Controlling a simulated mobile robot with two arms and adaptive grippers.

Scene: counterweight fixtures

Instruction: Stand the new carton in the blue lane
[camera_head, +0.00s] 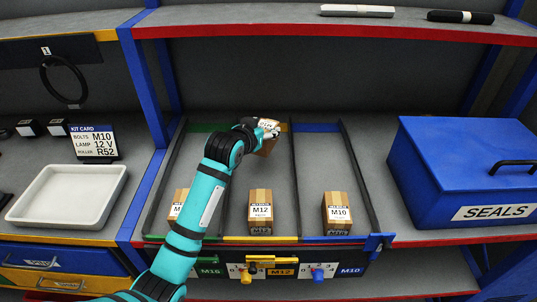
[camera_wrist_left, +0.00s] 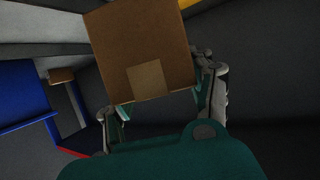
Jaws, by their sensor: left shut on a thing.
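My left gripper (camera_head: 268,130) is shut on a brown carton (camera_head: 267,144) with a white label, near the back of the middle, yellow lane. In the left wrist view this carton (camera_wrist_left: 143,45) sits between the fingers of the left gripper (camera_wrist_left: 165,100). The label text is too small to read. The blue lane (camera_head: 322,165) is the right one, with a blue back strip and front edge. An M10 carton (camera_head: 338,212) stands at its front. My right gripper is not in view.
An M12 carton (camera_head: 260,210) stands at the front of the middle lane. An M16 carton (camera_head: 178,208) in the left lane is partly behind my arm. Dark dividers separate the lanes. A blue SEALS box (camera_head: 465,165) stands right; a white tray (camera_head: 68,195) lies left. A shelf (camera_head: 335,28) hangs above.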

